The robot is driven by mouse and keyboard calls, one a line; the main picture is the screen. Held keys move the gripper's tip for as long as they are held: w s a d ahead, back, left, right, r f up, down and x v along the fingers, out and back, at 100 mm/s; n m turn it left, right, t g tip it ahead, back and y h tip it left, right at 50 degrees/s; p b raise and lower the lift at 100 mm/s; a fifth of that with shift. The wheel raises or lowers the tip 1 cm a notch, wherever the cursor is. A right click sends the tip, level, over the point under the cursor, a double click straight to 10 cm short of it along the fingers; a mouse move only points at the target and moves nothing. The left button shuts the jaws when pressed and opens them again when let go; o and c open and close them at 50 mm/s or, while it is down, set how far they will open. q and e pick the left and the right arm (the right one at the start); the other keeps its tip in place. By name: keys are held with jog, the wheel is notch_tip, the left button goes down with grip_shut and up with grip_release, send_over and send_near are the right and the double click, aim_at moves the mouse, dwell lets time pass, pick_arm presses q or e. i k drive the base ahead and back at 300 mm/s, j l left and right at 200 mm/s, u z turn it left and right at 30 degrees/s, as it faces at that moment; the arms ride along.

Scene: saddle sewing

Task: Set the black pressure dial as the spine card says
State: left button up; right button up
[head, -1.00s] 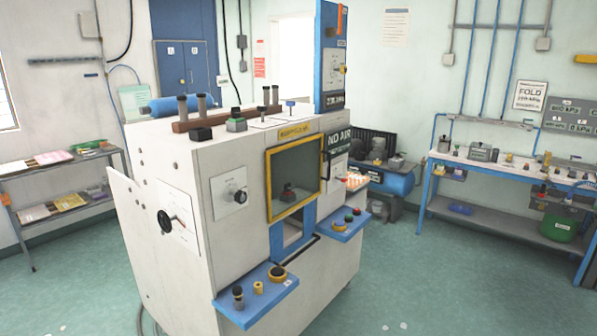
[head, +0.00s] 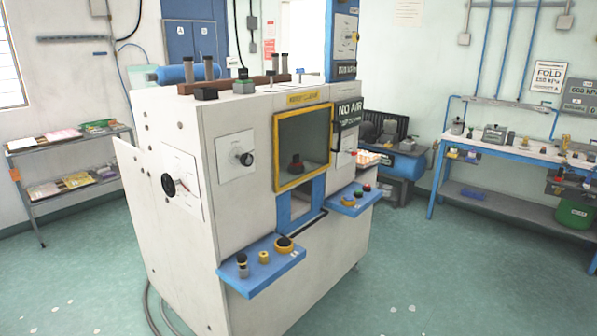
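A white machine stands in the middle. A black round dial (head: 168,184) with a red mark sits on a white scale plate on its left side. A second dark knob (head: 245,158) is on a square plate on its front face. I cannot tell which card is the spine card. Neither gripper is in view.
A shelf (head: 70,188) stands at left, a blue-legged bench (head: 520,152) at right. Green floor in front is clear.

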aim_at(271, 73)
jog(key=i+l+z, duration=0.8)
jog(key=i, duration=0.15)
jog(key=i+z, duration=0.4)
jog(key=i+u, duration=0.15)
jog(key=i, duration=0.3)
jog(key=i+l+u, duration=0.15)
jog(key=i, duration=0.3)
jog(key=i+l+u, duration=0.15)
jog(key=i, duration=0.3)
jog(key=i+l+u, duration=0.1)
jog(key=i+l, duration=0.2)
jog(key=i, duration=0.15)
